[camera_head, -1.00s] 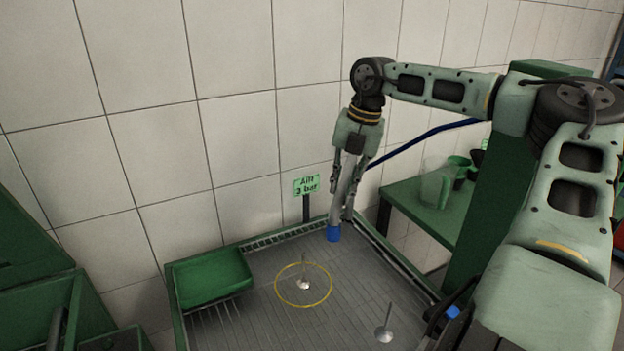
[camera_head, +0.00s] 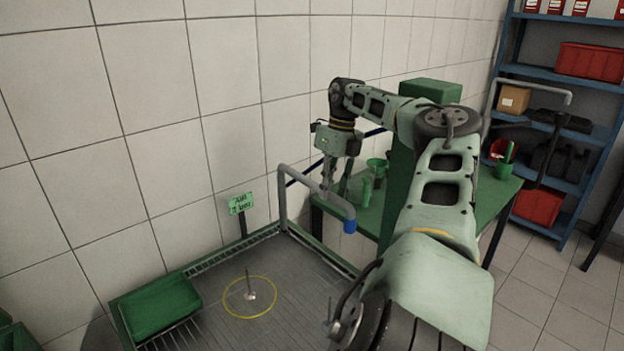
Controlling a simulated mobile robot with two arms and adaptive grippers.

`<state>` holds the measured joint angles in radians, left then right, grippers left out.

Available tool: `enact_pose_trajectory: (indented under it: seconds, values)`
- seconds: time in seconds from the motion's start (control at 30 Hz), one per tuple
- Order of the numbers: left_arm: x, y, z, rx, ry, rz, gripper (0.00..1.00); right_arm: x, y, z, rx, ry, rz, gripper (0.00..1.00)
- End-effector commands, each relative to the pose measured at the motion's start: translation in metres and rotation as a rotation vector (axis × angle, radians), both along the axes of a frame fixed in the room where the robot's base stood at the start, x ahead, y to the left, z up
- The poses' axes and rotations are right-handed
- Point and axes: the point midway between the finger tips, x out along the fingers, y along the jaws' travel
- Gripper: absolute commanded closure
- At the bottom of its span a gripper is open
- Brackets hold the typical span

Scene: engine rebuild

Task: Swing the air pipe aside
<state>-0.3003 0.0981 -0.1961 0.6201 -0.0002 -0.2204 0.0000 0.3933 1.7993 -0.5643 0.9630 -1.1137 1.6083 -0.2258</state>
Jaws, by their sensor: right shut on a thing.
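The air pipe (camera_head: 304,183) is a grey pipe that rises at the back of the grated bench, bends over and runs to the right, ending in a blue nozzle (camera_head: 349,226). My right gripper (camera_head: 328,190) is shut on the horizontal part of the pipe, between the bend and the nozzle. The nozzle hangs near the right edge of the bench. My left gripper is not in view.
A valve (camera_head: 249,294) stands inside a yellow ring on the grated bench (camera_head: 293,279). A green tray (camera_head: 160,306) sits at its left and an air sign (camera_head: 241,203) at the back. A green table (camera_head: 479,207) with cups and a blue shelf (camera_head: 566,127) are at right.

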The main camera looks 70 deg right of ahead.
Motion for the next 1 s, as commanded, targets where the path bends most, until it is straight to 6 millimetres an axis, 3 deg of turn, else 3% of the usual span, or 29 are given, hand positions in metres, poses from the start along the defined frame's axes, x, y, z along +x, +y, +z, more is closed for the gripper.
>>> enact_pose_trajectory:
  seconds: [0.03, 0.3, 0.67, 0.7, 0.87, 1.0]
  values:
    - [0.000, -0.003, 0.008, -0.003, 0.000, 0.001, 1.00, -0.002, -0.004, 0.005, -0.001, -0.001, 0.008, 1.00]
    - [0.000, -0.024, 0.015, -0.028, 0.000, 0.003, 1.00, -0.006, -0.014, 0.002, -0.005, -0.003, 0.052, 1.00]
    - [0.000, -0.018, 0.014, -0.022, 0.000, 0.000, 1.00, -0.006, -0.015, 0.002, -0.011, -0.005, 0.056, 1.00]
    - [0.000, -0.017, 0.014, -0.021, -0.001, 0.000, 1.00, -0.006, -0.015, 0.002, -0.011, -0.004, 0.055, 0.78]
    - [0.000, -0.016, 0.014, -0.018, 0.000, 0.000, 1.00, -0.006, -0.014, 0.001, -0.008, -0.003, 0.055, 0.64]
    - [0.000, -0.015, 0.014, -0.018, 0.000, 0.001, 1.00, -0.006, -0.014, 0.001, -0.006, -0.003, 0.055, 0.63]
